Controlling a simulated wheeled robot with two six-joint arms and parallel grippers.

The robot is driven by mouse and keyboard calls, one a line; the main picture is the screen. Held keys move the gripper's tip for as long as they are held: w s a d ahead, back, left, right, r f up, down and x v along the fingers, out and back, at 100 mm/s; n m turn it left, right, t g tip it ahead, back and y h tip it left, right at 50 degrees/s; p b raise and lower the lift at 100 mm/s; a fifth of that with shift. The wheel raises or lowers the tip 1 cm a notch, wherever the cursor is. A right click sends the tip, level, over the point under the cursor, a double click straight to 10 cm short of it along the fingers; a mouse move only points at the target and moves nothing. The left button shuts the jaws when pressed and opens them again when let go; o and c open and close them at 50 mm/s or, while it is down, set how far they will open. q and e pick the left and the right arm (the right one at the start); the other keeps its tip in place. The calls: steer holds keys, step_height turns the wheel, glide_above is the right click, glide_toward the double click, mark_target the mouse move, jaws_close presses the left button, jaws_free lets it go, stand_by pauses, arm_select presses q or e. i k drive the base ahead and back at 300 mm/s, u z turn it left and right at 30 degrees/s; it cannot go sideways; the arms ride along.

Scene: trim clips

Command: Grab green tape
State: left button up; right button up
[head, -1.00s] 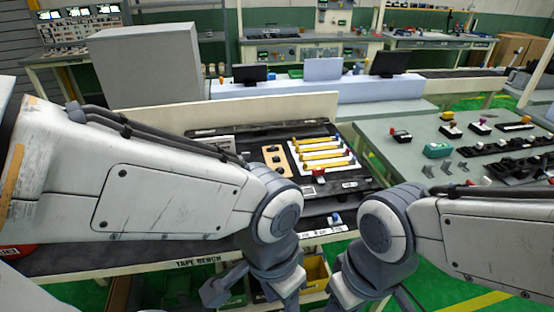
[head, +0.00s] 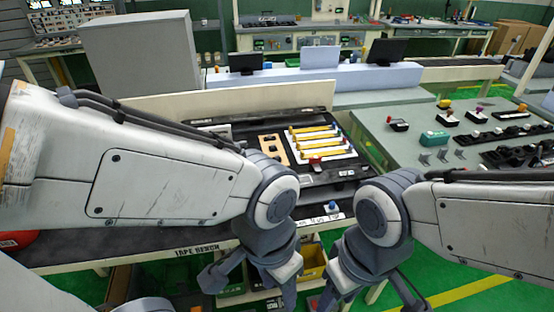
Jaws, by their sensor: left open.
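A green block-like item (head: 434,139) sits on the grey-green table at the right; I cannot tell whether it is the green tape. No other thing in view is clearly green tape. My left gripper (head: 248,284) is open and empty, low in front of the tape bench (head: 130,257), over the bins beneath its edge.
The bench carries a black tray with yellow-handled tools (head: 315,133), a red item (head: 315,160) and a blue-topped item (head: 332,207). The right table (head: 385,148) holds several small coloured items and black racks. A yellow bin (head: 313,262) is below the bench. Green floor is open at lower right.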

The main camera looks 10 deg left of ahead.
mark_target(337, 134)
steer(key=k, duration=0.55)
steer(key=z, duration=0.9)
steer(key=i, duration=1.1)
steer(key=u, duration=0.45)
steer(key=i, duration=0.85)
steer(key=u, duration=0.85)
